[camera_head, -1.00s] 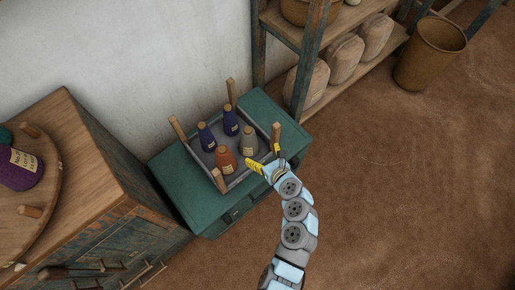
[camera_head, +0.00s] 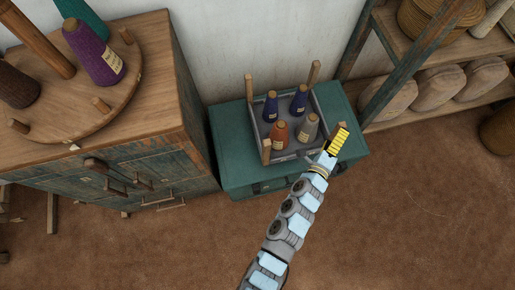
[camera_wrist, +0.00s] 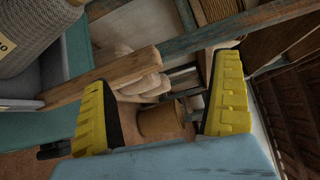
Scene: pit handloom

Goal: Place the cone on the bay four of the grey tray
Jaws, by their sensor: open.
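The grey tray (camera_head: 257,123) sits on a teal cabinet with wooden posts at its corners. It holds two dark blue cones (camera_head: 270,108) (camera_head: 299,101) at the back, an orange cone (camera_head: 279,136) at front left and a grey cone (camera_head: 307,128) at front right. All stand upright. Bay numbers cannot be read. My gripper (camera_head: 338,141) is outside the tray's front right corner, empty, its yellow fingers pointing away from the cones. In the wrist view the fingers are apart, and the grey cone (camera_wrist: 38,32) with its label is partly visible at upper left, outside them.
A wooden post (camera_wrist: 108,76) is close to my fingers in the wrist view. The teal cabinet top (camera_head: 232,160) is bare around the tray. At left, a round board (camera_head: 60,95) on a wooden cabinet carries more cones and pegs. Shelving (camera_head: 420,50) with bundles stands at right.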

